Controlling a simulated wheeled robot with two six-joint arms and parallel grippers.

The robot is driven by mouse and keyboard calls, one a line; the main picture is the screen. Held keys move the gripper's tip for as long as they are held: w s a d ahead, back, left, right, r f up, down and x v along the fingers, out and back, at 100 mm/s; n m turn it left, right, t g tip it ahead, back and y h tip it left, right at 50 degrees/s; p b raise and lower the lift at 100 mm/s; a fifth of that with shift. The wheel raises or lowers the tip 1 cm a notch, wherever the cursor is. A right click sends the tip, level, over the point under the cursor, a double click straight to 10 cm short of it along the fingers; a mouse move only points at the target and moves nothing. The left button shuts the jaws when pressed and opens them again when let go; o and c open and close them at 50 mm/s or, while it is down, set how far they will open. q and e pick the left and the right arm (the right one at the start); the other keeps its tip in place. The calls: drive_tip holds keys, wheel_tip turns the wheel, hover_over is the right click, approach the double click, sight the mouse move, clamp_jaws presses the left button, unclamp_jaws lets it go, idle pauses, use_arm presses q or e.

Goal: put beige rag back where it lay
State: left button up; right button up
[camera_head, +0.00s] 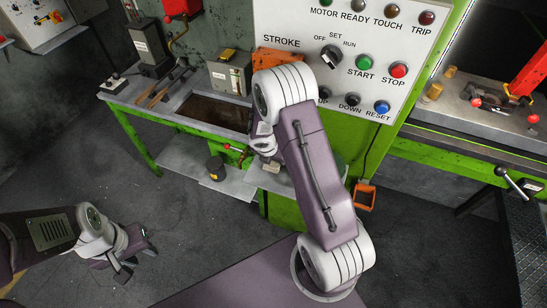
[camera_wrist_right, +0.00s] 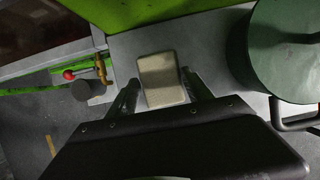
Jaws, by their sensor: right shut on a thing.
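The beige rag (camera_wrist_right: 163,80) is a small pale block-like piece in the right wrist view. It lies between the two fingers of my right gripper (camera_wrist_right: 163,92), which is shut on it. A grey surface is below it; I cannot tell whether the rag touches that surface. In the head view a bit of the beige rag (camera_head: 271,165) shows at the end of my right arm, which hides most of that gripper. My left gripper (camera_head: 134,262) is at the lower left over the floor, with its fingers apart and empty.
A dark green round container (camera_wrist_right: 288,50) stands right of the rag. A red-knobbed brass valve (camera_wrist_right: 100,70) and a dark can (camera_head: 215,168) are to the left. The green-framed bench (camera_head: 140,105) and control panel (camera_head: 345,25) stand behind. The floor at left is clear.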

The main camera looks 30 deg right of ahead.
drive_tip(key=shift+f, duration=0.1)
drive_tip(key=o, duration=1.3)
drive_tip(key=p+v, duration=0.3)
drive_tip(key=v, duration=0.6)
drive_tip(key=s+a+m+y+b, duration=0.1)
drive_tip(key=s+a+m, duration=0.1)
drive_tip(key=s+m, duration=0.3)
drive_tip(key=s+a+r+m+g+y+b, duration=0.1)
drive_tip(key=s+a+m, duration=0.2)
drive_tip(key=m, duration=0.9)
drive_tip(key=s+a+r+m+y+b, duration=0.1)
drive_tip(key=s+a+m, duration=0.1)
drive_tip(key=s+m, duration=0.5)
drive_tip(key=shift+s+a+m+g+y+b, duration=0.15)
drive_tip(key=shift+m+g+b, duration=0.05)
drive_tip(key=shift+m, duration=0.4)
drive_tip(key=shift+s+a+m+g+y+b, duration=0.15)
drive_tip(key=shift+a+m+g, duration=0.05)
drive_tip(key=shift+m, duration=0.4)
